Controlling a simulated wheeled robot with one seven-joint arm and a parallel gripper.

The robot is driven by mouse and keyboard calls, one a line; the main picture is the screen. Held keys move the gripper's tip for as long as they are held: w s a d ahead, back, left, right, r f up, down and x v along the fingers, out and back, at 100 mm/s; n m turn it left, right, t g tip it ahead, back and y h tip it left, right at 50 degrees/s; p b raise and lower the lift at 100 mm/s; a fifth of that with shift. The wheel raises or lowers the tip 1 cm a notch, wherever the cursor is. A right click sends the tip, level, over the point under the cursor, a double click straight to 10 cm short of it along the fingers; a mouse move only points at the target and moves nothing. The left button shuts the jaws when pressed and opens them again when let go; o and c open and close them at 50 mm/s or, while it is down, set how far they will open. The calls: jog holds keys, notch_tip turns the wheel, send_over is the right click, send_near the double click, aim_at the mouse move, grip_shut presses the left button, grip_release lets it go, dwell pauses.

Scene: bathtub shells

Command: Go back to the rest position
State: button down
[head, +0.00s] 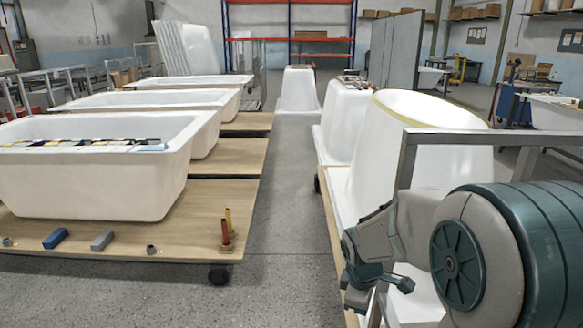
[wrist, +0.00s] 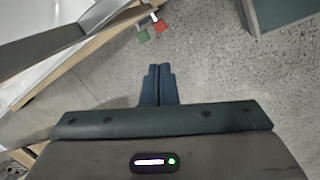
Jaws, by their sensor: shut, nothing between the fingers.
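My gripper shows in the wrist view (wrist: 159,70), with its two dark fingers together and nothing between them. It points over bare speckled floor, apart from any object. In the head view, my arm is folded at the lower right, in front of the white shells on the right-hand cart. The fingertips are hard to make out there.
White bathtubs (head: 95,185) stand on wooden carts at left, with blue (head: 55,238) and grey (head: 102,240) blocks on the near edge. A grey metal frame (head: 405,165) and upright white shell (head: 365,150) are close to my arm. The middle aisle (head: 285,190) is clear.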

jog(key=s+r+m+p, duration=0.6)
jog(key=s+r+p, duration=0.1)
jog(key=r, duration=0.5)
jog(key=s+r+m+y+p, duration=0.1)
jog(key=s+r+m+p, duration=0.6)
jog(key=r, duration=0.5)
jog(key=s, duration=0.2)
jog(key=shift+s+a+r+t, duration=0.2)
jog(key=shift+s+a+t, duration=0.1)
jog(key=shift+a+t, duration=0.1)
